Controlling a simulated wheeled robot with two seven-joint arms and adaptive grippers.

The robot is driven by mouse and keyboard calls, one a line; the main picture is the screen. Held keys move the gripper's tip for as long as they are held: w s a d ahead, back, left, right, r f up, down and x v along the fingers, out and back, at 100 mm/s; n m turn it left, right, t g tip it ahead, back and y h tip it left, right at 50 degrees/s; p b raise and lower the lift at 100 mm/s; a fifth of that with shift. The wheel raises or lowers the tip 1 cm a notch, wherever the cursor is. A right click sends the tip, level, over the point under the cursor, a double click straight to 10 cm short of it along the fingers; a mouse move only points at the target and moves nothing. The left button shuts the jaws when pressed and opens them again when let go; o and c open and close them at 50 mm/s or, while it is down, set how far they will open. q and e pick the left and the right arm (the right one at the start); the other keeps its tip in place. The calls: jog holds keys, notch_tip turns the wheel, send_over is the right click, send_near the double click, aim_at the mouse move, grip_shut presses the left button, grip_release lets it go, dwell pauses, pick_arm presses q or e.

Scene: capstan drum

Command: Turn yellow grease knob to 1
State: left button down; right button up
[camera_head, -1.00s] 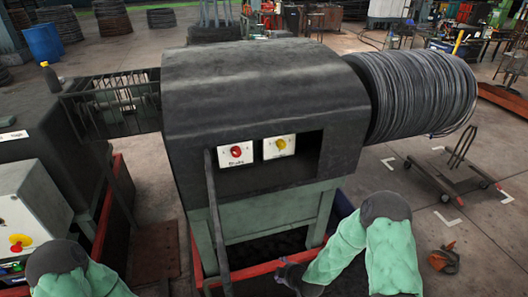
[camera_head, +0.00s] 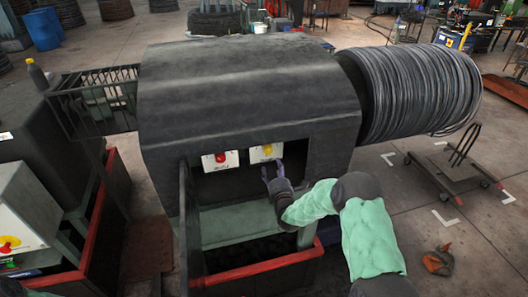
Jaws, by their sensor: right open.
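The yellow grease knob (camera_head: 267,150) sits on a white plate at the right of the recess in the front of the dark capstan housing (camera_head: 250,88). A red knob (camera_head: 220,157) is on a second white plate to its left. The marks on the plates are too small to read. My right gripper (camera_head: 272,171) is open and empty, its fingers pointing up just below the yellow knob's plate. I cannot tell how far in front of the plate it is.
A dark upright bar (camera_head: 188,225) stands in front of the housing at left. A red-rimmed trough (camera_head: 262,270) lies below. A coil of wire (camera_head: 415,92) sticks out at right. A wheeled trolley (camera_head: 448,175) stands on the floor at right.

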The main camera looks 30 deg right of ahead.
aim_at(268, 152)
jog(key=x, duration=1)
jog(key=shift+f, duration=0.1)
jog(key=shift+c, duration=0.3)
jog(key=c, duration=1.1)
